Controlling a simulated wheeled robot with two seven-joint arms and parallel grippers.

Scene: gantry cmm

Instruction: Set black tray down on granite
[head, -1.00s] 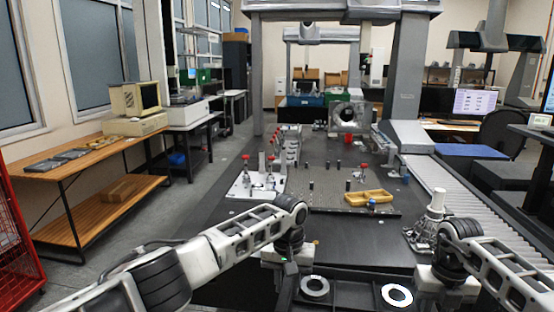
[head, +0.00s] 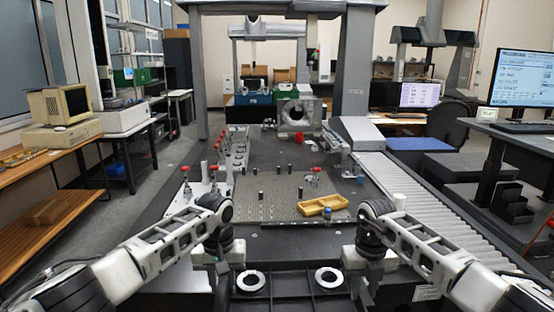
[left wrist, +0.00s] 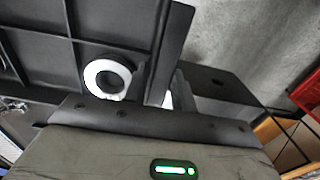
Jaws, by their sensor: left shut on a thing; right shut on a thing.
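The black tray (head: 302,276) is at the bottom of the head view, with dividers and two white rings in its compartments: a left ring (head: 250,281) and a right ring (head: 326,278). My left gripper (head: 222,284) is shut on its left side and my right gripper (head: 360,284) on its right side. The dark granite (head: 285,243) lies just beyond the tray. The tray's near part is cut off, and I cannot tell whether it touches the granite.
A perforated plate (head: 270,207) with pins and a yellow tray (head: 323,205) lies farther back on the granite. A white fixture plate (head: 200,190) stands left. A roller conveyor (head: 420,210) runs along the right. A bare strip of granite lies before the perforated plate.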

